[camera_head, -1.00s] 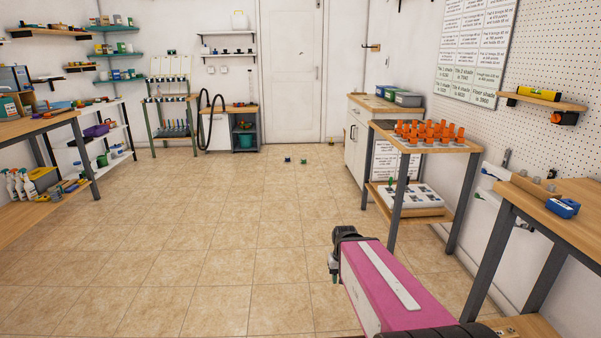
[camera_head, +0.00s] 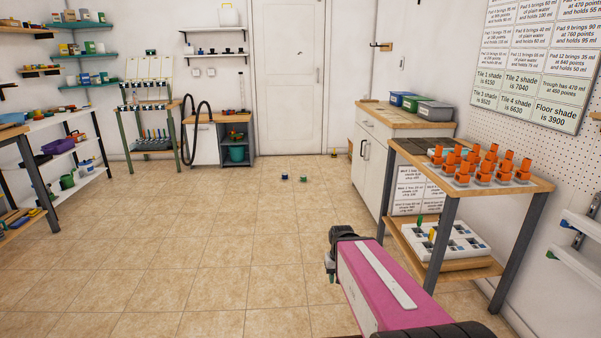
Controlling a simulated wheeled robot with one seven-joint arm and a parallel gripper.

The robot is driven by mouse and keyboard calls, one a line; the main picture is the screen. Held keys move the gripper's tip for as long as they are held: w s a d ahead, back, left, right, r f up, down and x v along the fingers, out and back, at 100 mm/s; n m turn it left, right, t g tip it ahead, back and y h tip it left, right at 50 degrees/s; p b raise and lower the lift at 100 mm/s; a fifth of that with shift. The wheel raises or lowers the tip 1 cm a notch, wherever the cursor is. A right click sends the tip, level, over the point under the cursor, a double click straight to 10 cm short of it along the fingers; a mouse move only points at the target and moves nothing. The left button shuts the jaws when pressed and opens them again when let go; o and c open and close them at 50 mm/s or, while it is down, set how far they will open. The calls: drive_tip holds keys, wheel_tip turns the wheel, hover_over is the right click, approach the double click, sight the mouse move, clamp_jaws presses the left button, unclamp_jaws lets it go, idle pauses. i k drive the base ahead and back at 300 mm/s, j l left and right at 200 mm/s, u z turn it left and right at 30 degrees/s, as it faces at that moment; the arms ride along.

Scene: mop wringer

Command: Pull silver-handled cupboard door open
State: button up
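A white cupboard (camera_head: 372,135) with a wooden top stands against the right wall, beyond the orange-topped rack. Its front faces left and seems shut. Two upright handles sit side by side near the middle of that front; one looks silver (camera_head: 367,151) and the other darker, but they are small at this distance. My gripper (camera_head: 331,272) is at the end of my pink arm in the lower middle, well short of the cupboard and over open floor. Its fingers are mostly hidden by its own body, so I cannot tell whether it is open.
A rack (camera_head: 470,168) with orange-topped items stands in front of the cupboard at right, its leg close to my arm's right. Two small objects (camera_head: 284,177) lie on the floor ahead. Bins (camera_head: 435,110) sit on the cupboard.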

sight(377, 160)
drive_tip(key=i, duration=1.75)
drive_tip(key=i+z, duration=0.15)
drive_tip(key=i, duration=0.35)
drive_tip(key=i+j+z, duration=0.15)
drive_tip(key=i, duration=0.4)
drive_tip(key=i+j+z, duration=0.2)
drive_tip(key=i, duration=0.3)
drive_tip(key=i+j+z, duration=0.15)
drive_tip(key=i, duration=0.35)
drive_tip(key=j, duration=0.1)
